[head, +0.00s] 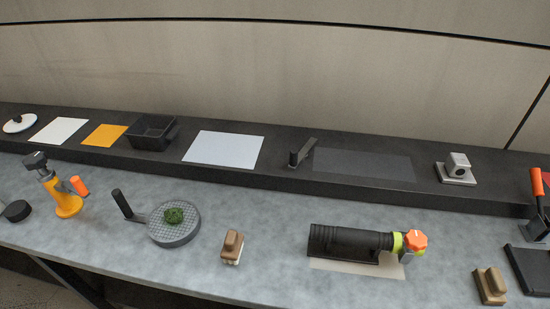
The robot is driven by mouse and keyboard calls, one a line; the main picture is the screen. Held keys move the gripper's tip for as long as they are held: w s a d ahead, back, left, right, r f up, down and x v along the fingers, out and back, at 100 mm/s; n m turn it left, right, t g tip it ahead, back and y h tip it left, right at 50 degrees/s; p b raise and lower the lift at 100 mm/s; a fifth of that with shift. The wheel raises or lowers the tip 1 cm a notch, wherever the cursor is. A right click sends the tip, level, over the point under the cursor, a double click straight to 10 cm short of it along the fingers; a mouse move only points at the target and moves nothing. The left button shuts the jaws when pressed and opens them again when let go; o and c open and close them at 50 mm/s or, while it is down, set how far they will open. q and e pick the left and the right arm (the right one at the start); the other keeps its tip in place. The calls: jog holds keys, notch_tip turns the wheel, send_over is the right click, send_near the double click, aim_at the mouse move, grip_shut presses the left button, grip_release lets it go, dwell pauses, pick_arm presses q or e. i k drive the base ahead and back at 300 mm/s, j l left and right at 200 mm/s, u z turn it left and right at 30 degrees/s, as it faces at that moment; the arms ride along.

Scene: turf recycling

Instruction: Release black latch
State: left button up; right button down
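I cannot tell for sure which part is the black latch. A black upright handle on a grey bracket (297,155) stands on the raised dark shelf, left of a dark grey mat. A black cylinder (345,242) with a lime-green ring and an orange knob (416,240) lies on a beige mat on the grey counter. Neither of my grippers is in view.
A yellow press-like tool (66,202) stands on the left; a red-handled tool (537,182) stands at the right edge. Wooden blocks (232,246) (490,286) sit near the front. A black bin (152,131) and white block (457,168) stand on the shelf. The middle counter has free room.

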aim_at(296, 157)
jog(key=j+z, duration=0.2)
jog(key=j, duration=1.1)
